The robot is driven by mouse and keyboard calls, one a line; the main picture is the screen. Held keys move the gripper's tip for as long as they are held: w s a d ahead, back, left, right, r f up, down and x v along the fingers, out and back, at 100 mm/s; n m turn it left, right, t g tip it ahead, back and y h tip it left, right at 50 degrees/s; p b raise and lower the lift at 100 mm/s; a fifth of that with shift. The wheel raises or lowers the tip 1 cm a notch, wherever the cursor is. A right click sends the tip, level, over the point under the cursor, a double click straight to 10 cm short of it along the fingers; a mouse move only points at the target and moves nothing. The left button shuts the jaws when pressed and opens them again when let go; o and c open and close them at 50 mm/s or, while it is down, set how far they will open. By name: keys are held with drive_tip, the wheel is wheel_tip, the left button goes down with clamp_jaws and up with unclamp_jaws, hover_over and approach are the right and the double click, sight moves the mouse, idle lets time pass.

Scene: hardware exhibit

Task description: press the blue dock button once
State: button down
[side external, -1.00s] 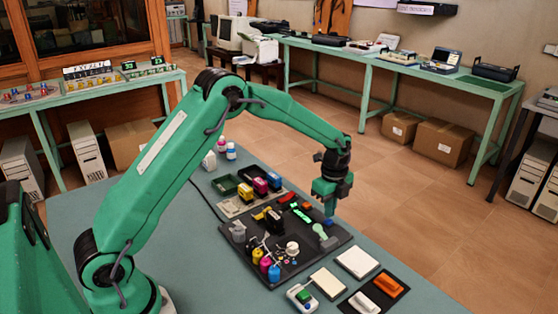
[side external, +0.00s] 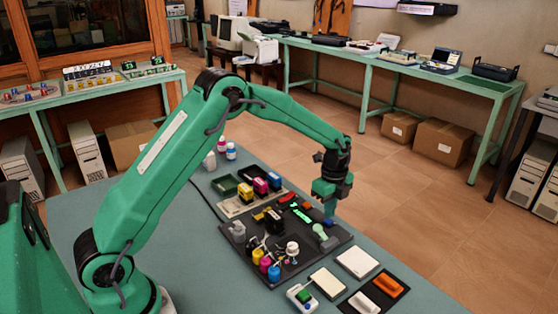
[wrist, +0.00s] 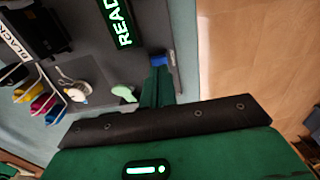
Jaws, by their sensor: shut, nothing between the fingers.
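The blue dock button (side external: 328,223) sits near the right edge of the dark dock board (side external: 338,240). In the wrist view the blue button (wrist: 158,60) shows just past my fingertips. My gripper (side external: 328,211) is shut and empty, pointing down directly above the button. In the wrist view its closed green fingers (wrist: 157,76) overlap the near edge of the button. The tips are at or very close to the button; I cannot tell whether they touch or press it.
A dark panel with green READ lettering (wrist: 121,22) and a pale green round-ended piece (wrist: 124,93) lie beside the button. Several ink bottles (side external: 266,262) stand on the board's near side. A white pad (side external: 357,262) and an orange switch (side external: 388,284) lie to the right.

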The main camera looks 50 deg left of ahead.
drive_tip(key=shift+f, duration=0.95)
idle(0.8)
drive_tip(key=shift+r, duration=3.55)
